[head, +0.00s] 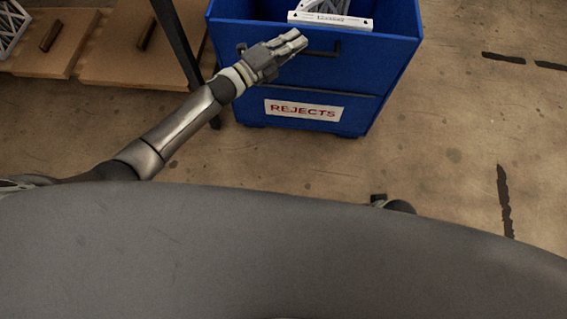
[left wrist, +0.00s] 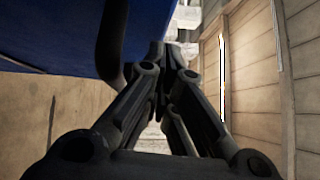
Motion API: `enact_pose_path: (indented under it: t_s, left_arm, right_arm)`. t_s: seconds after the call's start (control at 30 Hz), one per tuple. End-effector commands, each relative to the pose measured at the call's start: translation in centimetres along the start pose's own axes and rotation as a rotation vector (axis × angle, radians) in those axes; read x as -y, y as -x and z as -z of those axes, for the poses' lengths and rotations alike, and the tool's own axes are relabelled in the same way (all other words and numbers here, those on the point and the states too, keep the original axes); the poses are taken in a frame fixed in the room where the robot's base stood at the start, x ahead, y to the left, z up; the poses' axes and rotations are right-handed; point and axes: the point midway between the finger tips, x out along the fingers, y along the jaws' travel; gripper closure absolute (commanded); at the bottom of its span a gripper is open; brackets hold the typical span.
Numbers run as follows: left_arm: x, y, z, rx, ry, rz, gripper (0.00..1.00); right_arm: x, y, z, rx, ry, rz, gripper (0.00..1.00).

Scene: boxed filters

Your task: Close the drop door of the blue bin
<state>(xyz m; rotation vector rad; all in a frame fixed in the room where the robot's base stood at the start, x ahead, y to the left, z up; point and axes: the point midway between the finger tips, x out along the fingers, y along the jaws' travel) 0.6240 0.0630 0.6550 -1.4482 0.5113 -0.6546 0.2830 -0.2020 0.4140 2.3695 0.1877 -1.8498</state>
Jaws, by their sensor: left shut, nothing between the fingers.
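The blue bin (head: 386,60) stands on the floor at the top middle of the head view, with a white REJECTS label (head: 304,110) on its front. Its upper front panel, the drop door (head: 352,72), carries a dark handle (head: 337,47) and looks upright, in line with the front; I cannot tell whether it is fully closed. My left gripper (head: 298,40) is shut and empty, in front of the door near the handle. In the left wrist view the shut fingers (left wrist: 165,55) are beside a dark bar and a blue surface (left wrist: 60,25).
A white-framed filter (head: 330,21) shows at the bin's top. The floor to the right is open, with dark tape marks (head: 504,200).

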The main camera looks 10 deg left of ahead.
Motion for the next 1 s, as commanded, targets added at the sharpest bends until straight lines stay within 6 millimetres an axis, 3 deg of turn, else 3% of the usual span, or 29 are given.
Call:
enact_pose_path:
  t_s: [0.4, 1.0]
  left_arm:
    - [0.1, -2.0, -1.9, -0.001, -0.001, 0.002, 1.00]
    - [0.6, -2.4, -2.6, 0.006, -0.003, 0.008, 1.00]
  right_arm:
    - [0.1, -0.7, -0.3, 0.004, 0.001, 0.001, 0.35]
    - [0.1, -0.7, -0.3, 0.004, 0.001, 0.002, 0.35]
